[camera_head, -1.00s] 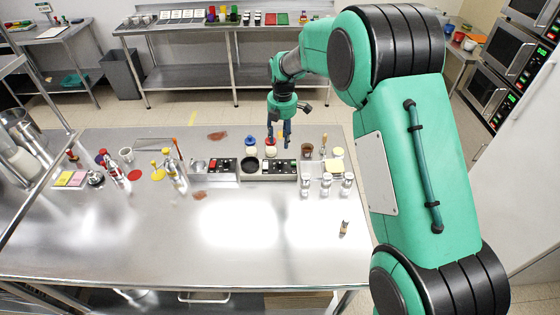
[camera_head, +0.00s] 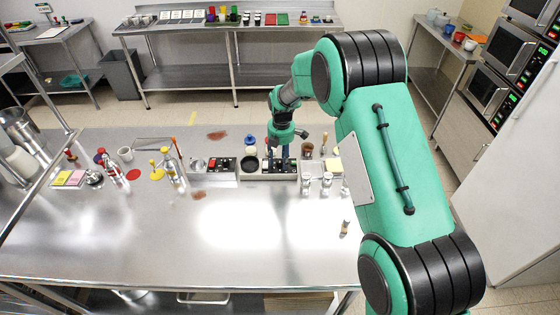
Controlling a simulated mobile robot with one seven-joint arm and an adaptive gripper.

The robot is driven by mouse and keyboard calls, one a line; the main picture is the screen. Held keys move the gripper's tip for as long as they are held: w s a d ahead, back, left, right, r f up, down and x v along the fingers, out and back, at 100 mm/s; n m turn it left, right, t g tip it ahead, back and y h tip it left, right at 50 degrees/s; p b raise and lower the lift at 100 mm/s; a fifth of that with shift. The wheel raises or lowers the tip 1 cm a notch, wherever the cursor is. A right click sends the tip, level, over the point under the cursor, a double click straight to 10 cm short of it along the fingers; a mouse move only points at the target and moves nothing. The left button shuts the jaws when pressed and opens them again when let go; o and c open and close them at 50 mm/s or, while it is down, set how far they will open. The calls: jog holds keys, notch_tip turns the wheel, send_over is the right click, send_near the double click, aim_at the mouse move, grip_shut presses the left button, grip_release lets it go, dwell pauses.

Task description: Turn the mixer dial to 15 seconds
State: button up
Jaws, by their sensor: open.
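My gripper (camera_head: 278,161) is open, its fingers pointing down over the right one of two small control boxes on the steel table. This right box (camera_head: 268,177) has a round black part (camera_head: 250,164) at its left and small dark switches at its right, partly hidden by my fingers. The left box (camera_head: 210,177) has a round metal part (camera_head: 197,164) and red and black buttons. I cannot tell which part is the mixer dial or read any setting. Whether my fingers touch the right box is unclear.
Small metal-topped jars (camera_head: 326,182) stand just right of the boxes. A brown cup (camera_head: 308,149) and a blue-topped bottle (camera_head: 250,142) stand behind. Bottles (camera_head: 172,172) stand to the left. The table's front (camera_head: 180,245) is mostly clear.

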jog(key=shift+f, duration=0.4)
grip_shut()
